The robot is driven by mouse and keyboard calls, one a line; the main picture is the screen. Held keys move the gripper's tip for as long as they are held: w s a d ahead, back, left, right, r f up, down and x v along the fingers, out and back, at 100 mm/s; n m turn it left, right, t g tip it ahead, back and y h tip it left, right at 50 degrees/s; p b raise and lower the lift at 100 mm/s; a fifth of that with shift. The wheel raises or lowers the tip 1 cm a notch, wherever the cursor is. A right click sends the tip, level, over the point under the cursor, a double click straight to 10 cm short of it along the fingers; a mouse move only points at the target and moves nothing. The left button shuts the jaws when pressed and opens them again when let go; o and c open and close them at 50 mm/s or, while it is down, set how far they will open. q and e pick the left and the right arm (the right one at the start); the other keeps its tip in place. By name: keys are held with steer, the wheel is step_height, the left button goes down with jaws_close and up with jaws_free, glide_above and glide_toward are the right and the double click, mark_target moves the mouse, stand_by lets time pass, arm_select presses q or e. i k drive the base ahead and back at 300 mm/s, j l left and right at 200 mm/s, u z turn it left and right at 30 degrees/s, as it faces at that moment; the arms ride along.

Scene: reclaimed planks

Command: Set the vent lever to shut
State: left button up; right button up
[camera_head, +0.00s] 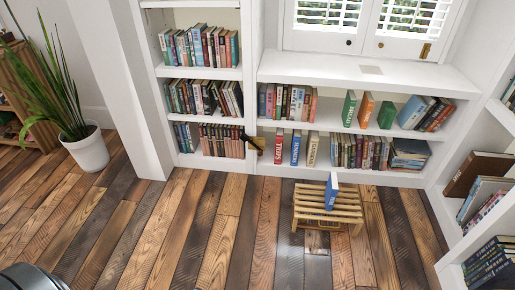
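No part is plainly marked as the vent lever. A small dark lever-like piece with a yellowish end (254,143) sticks out at the upright between the left and middle bookshelves; its exact form and setting are too small to tell. A brass-coloured fitting (425,50) sits low on the right window shutter (415,18). Neither of my grippers is in view.
A potted plant (88,152) stands at left. The plank floor (190,235) is clear in front.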

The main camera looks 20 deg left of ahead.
mark_target(244, 137)
steer(key=i+l, duration=0.1)
steer(key=i, duration=0.85)
